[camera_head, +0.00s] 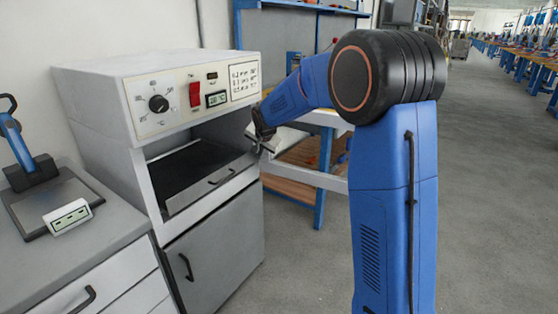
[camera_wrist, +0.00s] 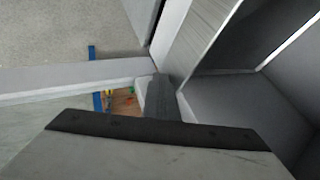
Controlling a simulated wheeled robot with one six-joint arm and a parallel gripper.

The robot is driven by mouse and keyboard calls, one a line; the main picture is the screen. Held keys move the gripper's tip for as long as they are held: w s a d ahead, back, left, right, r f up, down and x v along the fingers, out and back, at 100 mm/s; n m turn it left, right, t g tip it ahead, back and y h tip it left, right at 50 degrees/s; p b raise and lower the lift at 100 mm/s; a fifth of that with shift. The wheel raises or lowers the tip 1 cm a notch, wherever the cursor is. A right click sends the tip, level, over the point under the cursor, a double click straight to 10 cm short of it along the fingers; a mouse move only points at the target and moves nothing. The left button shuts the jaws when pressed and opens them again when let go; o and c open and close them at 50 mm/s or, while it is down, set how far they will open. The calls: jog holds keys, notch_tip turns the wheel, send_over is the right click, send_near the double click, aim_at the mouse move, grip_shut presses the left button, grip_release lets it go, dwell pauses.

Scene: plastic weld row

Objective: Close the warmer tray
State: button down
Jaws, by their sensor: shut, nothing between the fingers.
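The warmer is a white cabinet (camera_head: 100,105) with a control panel on its upper front. Its tray (camera_head: 190,172), dark inside with a grey front and a bar handle (camera_head: 222,176), shows in the opening below the panel. The tray front appears close to the cabinet face; I cannot tell whether it is fully in. My gripper (camera_head: 262,145) is shut and empty, at the right end of the opening, close to the tray's front right corner. Contact is unclear. In the wrist view, a pale, grained panel edge (camera_wrist: 192,50) lies just beyond the dark fingers.
Below the tray is a grey door (camera_head: 215,240) with a handle. At left, a grey counter (camera_head: 100,235) holds a blue-handled tool (camera_head: 20,140) on a dark plate. A workbench (camera_head: 310,165) with blue legs stands behind my arm. Open floor lies to the right.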

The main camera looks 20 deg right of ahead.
jog(key=w+a, duration=0.1)
jog(key=w, duration=0.1)
jog(key=w+a, duration=0.3)
jog(key=shift+w+a, duration=0.15)
jog(key=shift+w, duration=0.25)
jog(key=shift+w+a+r, duration=0.1)
jog(key=shift+w+r, duration=0.05)
jog(key=shift+w+r, duration=0.1)
